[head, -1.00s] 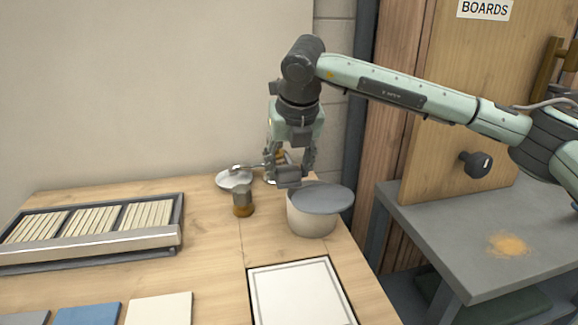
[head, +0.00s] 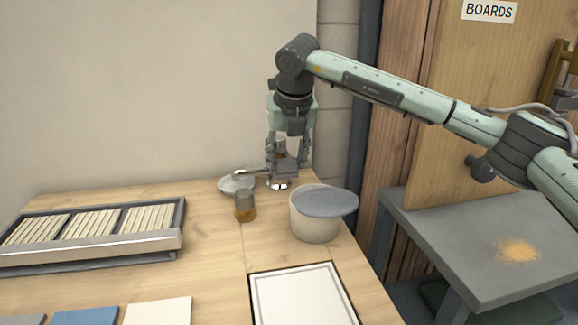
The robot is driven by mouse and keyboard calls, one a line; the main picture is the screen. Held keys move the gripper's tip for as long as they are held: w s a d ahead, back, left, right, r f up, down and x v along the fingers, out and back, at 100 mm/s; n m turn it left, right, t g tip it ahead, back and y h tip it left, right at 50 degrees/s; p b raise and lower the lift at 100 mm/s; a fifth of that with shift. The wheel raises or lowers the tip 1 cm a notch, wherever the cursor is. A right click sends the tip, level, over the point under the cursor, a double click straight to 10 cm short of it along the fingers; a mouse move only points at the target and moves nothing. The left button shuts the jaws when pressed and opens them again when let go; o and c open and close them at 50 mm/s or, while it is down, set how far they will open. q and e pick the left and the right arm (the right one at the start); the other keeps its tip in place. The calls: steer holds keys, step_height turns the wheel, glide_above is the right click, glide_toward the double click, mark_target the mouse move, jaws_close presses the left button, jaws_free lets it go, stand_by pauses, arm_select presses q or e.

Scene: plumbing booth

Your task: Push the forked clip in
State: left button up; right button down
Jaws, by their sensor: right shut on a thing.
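My right gripper (head: 282,172) points down near the back right of the wooden table, behind the pot with the grey lid. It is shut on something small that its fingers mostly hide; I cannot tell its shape. A metal fitting with a round pale base (head: 277,185) shows just under the fingers. A thin metal pipe (head: 250,174) runs left from there over a round silver dish (head: 236,183). I cannot make out the forked clip at this size. My left gripper is not in view.
A pale pot with a grey lid (head: 325,203) and a small brown jar (head: 245,206) stand in front of the gripper. A slatted tray (head: 88,238) is at left. A white framed panel (head: 302,296) lies at front. A grey bench (head: 470,255) stands at right.

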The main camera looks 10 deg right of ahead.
steer(key=c, duration=0.8)
jaws_free()
steer(key=shift+c, duration=0.2)
steer(key=shift+r, duration=0.1)
steer(key=v, duration=1.2)
